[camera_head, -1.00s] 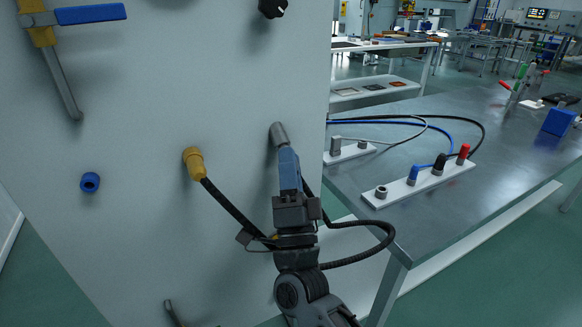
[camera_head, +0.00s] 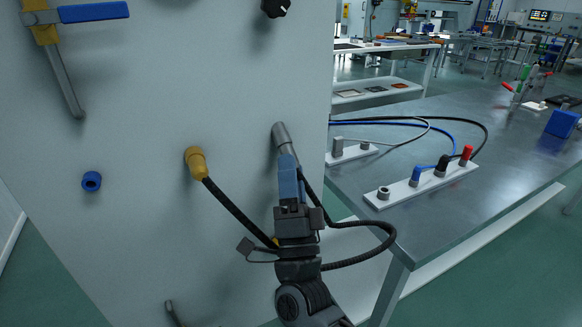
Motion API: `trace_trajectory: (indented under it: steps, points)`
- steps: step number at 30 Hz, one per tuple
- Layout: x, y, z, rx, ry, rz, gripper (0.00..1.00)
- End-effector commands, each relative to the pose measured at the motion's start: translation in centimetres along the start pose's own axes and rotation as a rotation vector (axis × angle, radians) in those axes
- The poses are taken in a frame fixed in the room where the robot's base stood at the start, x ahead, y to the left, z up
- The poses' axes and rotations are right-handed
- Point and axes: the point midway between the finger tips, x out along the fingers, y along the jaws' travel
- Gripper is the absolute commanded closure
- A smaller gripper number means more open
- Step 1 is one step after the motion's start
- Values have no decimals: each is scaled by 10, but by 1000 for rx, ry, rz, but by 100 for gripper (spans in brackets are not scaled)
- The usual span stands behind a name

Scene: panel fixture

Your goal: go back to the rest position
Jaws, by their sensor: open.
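My gripper (camera_head: 288,168) is in front of the light grey panel (camera_head: 130,230), low and right of its middle. Its blue fingers point up at a grey cylindrical connector (camera_head: 281,138) on the panel. The fingertips are at or just below the connector's lower end; I cannot tell whether they touch it. The gripper is open, though the gap between the fingers is hard to see from here. A yellow connector (camera_head: 196,162) with a black cable (camera_head: 232,213) is on the panel to the left of my gripper. The cable passes behind my arm.
A valve with a blue handle (camera_head: 94,13), a blue socket (camera_head: 91,181) and a black knob (camera_head: 274,7) are on the panel. A grey metal table (camera_head: 450,215) at right bears a white connector strip (camera_head: 400,193) and cables. A black cable loop (camera_head: 392,240) hangs beside my arm.

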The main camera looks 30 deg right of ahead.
Motion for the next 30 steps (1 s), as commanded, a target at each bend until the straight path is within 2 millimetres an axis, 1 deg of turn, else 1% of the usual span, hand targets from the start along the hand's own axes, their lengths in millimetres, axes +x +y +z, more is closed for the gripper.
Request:
trace_trajectory:
  steps: [1,3,6,9,12,17,20,23,26,30]
  points:
    - [-12,3,1,1,0,4,43]
    - [-24,3,1,2,0,4,43]
    - [-39,2,1,1,-1,3,43]
    - [-50,2,0,0,1,2,43]
    - [-56,1,0,1,1,0,43]
    - [-59,0,0,0,0,0,43]
    - [-66,-2,0,-9,-6,14,43]
    - [-85,-9,0,-37,-26,53,43]
    - [-116,-20,-4,-92,-66,113,43]
    - [-164,-36,-16,-202,-152,202,43]
